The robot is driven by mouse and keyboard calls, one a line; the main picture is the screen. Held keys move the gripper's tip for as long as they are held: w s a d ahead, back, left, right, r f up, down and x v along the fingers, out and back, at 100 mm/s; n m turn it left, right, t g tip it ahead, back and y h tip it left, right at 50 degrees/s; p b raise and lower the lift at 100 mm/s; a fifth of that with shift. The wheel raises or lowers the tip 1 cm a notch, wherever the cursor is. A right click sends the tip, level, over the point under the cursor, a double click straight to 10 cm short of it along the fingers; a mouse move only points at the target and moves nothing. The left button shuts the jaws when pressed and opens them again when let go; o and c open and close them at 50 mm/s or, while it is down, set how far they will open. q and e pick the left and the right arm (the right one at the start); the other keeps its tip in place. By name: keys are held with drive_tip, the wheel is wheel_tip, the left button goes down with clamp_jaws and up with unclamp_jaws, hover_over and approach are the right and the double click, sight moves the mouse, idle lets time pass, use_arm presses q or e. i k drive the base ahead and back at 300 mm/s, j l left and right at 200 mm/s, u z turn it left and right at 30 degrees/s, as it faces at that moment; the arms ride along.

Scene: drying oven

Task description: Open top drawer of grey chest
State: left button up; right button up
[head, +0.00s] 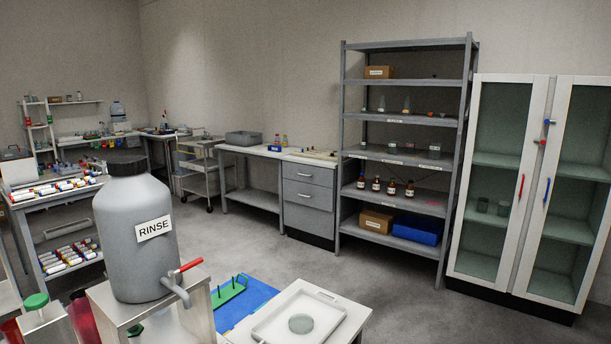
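The grey chest (309,213) stands against the back wall, left of the tall metal shelf. It has a top drawer (309,173) and a larger drawer (308,197) below it, each with a pale bar handle. Both drawers look shut. The top drawer's handle (304,175) faces into the room. The chest is well away from me across the floor. Neither of my grippers is in view.
A bench (291,342) with a grey RINSE bottle (125,230), a blue mat and a white tray (262,330) is close in front. Grey floor (390,290) lies open before the chest. A metal shelf (342,130) and glass cabinet (512,220) stand right; a wheeled cart (197,171) stands left.

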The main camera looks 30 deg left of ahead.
sight(323, 177)
drive_tip(key=i+l+z, duration=0.2)
drive_tip(key=i, duration=0.2)
drive_tip(key=i+l+z, duration=0.15)
drive_tip(key=i, duration=0.25)
drive_tip(key=i+u, duration=0.1)
drive_tip(key=i, duration=1.05)
drive_tip(key=i+l+u, duration=0.1)
drive_tip(key=i, duration=1.05)
drive_tip(key=i+u, duration=0.3)
drive_tip(key=i, duration=0.25)
drive_tip(key=i+l+u, duration=0.1)
drive_tip(key=i+u, duration=0.2)
drive_tip(key=i, duration=0.25)
drive_tip(key=i+l+u, duration=0.35)
drive_tip(key=i, duration=0.15)
drive_tip(key=i+j+u, duration=0.15)
drive_tip(key=i+u, duration=0.2)
drive_tip(key=i+j+u, duration=0.1)
drive_tip(key=i+u, duration=0.5)
drive_tip(key=u, duration=0.15)
drive_tip(key=i+j+z, duration=0.2)
drive_tip(key=i, duration=0.25)
drive_tip(key=i+j+z, duration=0.15)
drive_tip(key=i, duration=0.25)
